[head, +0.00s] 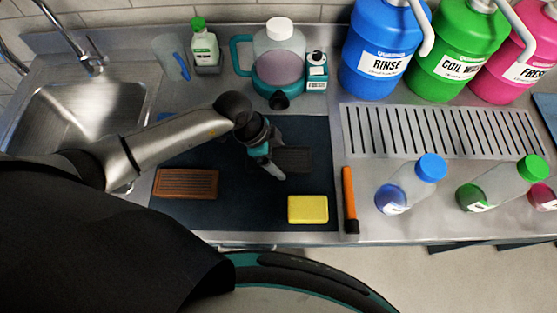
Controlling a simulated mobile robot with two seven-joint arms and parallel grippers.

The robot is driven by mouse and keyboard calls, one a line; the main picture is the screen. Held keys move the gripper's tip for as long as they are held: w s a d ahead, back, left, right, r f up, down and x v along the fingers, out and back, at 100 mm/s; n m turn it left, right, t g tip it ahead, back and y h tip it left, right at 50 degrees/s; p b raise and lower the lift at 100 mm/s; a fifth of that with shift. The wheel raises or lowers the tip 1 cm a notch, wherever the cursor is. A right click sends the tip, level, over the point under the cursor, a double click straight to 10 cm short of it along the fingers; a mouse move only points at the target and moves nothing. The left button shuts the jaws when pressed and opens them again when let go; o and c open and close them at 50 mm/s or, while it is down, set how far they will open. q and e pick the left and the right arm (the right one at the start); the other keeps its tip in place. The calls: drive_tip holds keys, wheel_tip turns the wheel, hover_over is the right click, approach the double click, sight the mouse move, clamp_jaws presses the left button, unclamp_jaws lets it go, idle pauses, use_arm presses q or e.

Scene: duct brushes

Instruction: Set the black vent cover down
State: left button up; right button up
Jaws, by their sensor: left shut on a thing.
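The black vent cover (296,160) is a dark slatted rectangle in the middle of the head view, over the dark mat (240,212). My left gripper (274,172) reaches in from the left and is shut on the cover's left end, which it partly hides. The cover looks roughly level. Its dark colour blends with the mat, so I cannot tell whether it touches the mat or is held just above it. My right gripper is not in view.
A brown slatted cover (186,184) and a yellow sponge (308,209) lie on the mat. An orange-handled tool (349,198) lies right of it. A teal-handled jug (279,62) stands behind. A drain grate (440,132) and bottles (412,184) are right; the sink (85,115) is left.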

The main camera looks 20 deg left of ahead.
use_arm(q)
drive_tip(key=shift+f, duration=1.15)
drive_tip(key=o, duration=1.3)
drive_tip(key=shift+o, duration=0.2)
drive_tip(key=p+v, duration=0.1)
drive_tip(key=v, duration=1.1)
drive_tip(key=shift+p, duration=0.35)
